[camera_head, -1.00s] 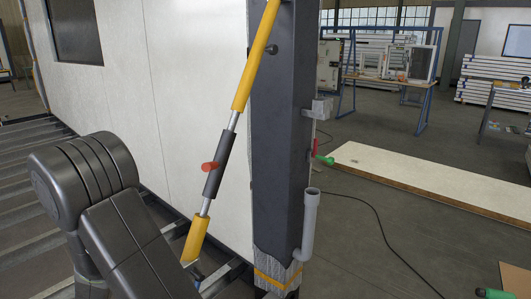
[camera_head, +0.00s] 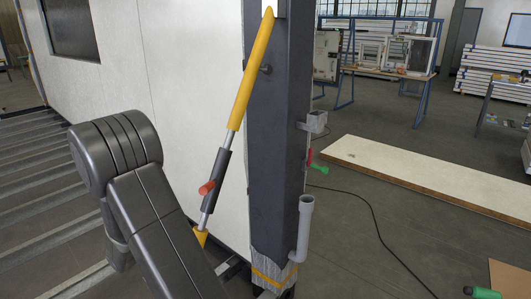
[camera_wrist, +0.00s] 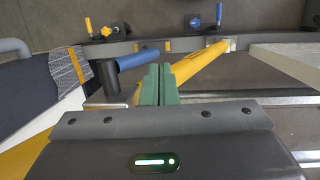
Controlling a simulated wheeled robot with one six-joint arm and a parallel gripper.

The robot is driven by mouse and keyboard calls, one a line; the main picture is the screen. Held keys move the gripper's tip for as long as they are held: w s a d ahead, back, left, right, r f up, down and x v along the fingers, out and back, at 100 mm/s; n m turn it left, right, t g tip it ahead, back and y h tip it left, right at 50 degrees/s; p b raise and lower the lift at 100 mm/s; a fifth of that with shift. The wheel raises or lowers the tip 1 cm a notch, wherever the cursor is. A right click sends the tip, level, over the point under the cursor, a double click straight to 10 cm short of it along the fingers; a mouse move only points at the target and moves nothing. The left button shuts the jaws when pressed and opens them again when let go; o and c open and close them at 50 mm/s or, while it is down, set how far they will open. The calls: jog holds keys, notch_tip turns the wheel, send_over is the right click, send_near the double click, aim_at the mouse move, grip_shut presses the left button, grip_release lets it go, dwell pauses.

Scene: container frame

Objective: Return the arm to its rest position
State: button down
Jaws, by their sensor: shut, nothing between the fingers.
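My gripper (camera_wrist: 158,84) shows in the wrist view with its two green fingers together and nothing between them. Just behind the fingertips there is a blue tube with a dark end (camera_wrist: 140,57) and a yellow tube (camera_wrist: 200,66); I cannot tell whether the fingers touch either. In the head view my dark arm (camera_head: 145,205) is bent at the lower left, in front of the white wall panel. My gripper is outside that view.
A dark column (camera_head: 274,140) with a grey pipe (camera_head: 304,230) stands right of the brace. A long white panel (camera_head: 420,178) lies on the floor at right. Clamps (camera_wrist: 195,28) sit on a rail in the wrist view.

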jog(key=shift+w+d+r+g+y+p, duration=0.25)
jog(key=shift+r+g+y+p, duration=0.2)
jog(key=shift+g+y+p, duration=0.15)
jog(key=shift+w+d+r+g+y+p, duration=0.2)
jog(key=shift+w+r+g+y+p, duration=0.1)
jog(key=shift+r+g+y+p, duration=0.25)
jog(key=shift+w+d+r+g+y+p, duration=0.2)
jog(key=shift+w+r+g+y+p, duration=0.1)
jog(key=shift+g+y+p, duration=0.25)
jog(key=shift+s, duration=0.1)
